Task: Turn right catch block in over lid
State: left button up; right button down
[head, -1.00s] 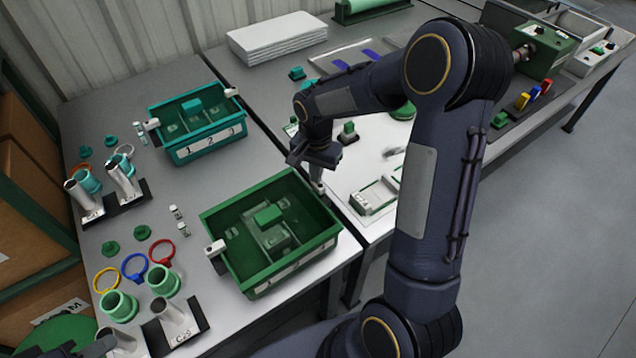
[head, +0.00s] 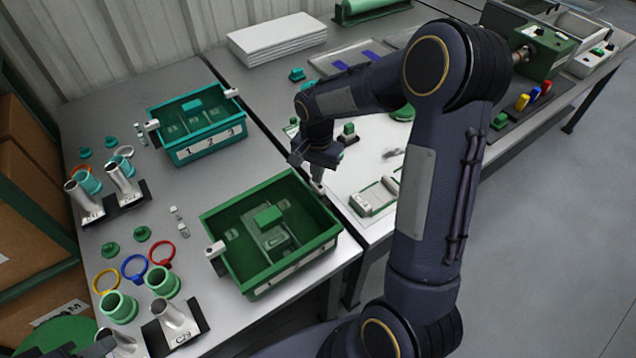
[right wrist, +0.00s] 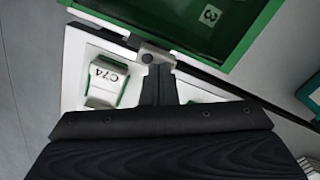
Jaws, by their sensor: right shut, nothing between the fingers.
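The green bin (head: 258,286) stands at the front right of the left table, with a dark green inside and a few green and grey pieces in view. I cannot tell whether a clear lid covers it. The right catch block (head: 317,188), small and pale, sits at its right rim; it also shows in the right wrist view (right wrist: 154,53). A left catch block (head: 215,249) sits at the left rim. My right gripper (head: 318,179) is shut and empty, pointing down with its tips at the right catch block, partly hiding it.
A teal bin (head: 207,143) numbered 1, 2, 3 stands behind. Tubes in stands, coloured rings (head: 162,252) and green cups (head: 118,306) lie on the left. A white and green part marked C74 (right wrist: 105,81) lies on the neighbouring table, beside my right gripper.

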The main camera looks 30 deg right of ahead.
jog(key=shift+w+d, duration=0.2)
jog(key=shift+d, duration=0.4)
jog(key=shift+w+d, duration=0.15)
jog(key=shift+d, duration=0.4)
jog(key=shift+f, duration=0.1)
jog(key=shift+f+b, duration=0.5)
jog(key=shift+f, duration=0.2)
jog(key=shift+a, duration=1.15)
dwell(0.4)
jog(key=shift+s+a, duration=0.15)
jog(key=shift+a, duration=0.25)
dwell(0.4)
jog(key=shift+d+r+p, duration=0.1)
jog(key=shift+r+p, duration=2.35)
jog(key=shift+r, duration=1.1)
